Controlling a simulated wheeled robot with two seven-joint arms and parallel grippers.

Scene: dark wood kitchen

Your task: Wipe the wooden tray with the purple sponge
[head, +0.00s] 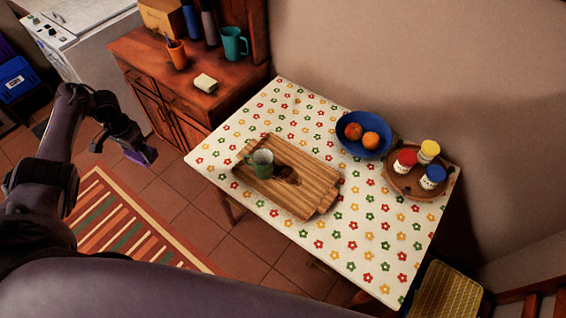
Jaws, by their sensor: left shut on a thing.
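The wooden tray (318,183) lies on the table with the flowered cloth. A green mug (263,163) stands on its left part, with a dark brown stain (286,173) on the wood beside it. My left gripper (136,150) is to the left of the table, above the floor, well apart from the tray. It is shut on the purple sponge (143,157), which shows only in part at its tips. My right gripper is not in view.
A blue bowl (364,151) with two orange fruits and a round brown tray (409,188) with several lidded jars stand at the table's back right. A wooden cabinet (165,80) at the back left bears a teal mug (233,43) and a pale block (205,83).

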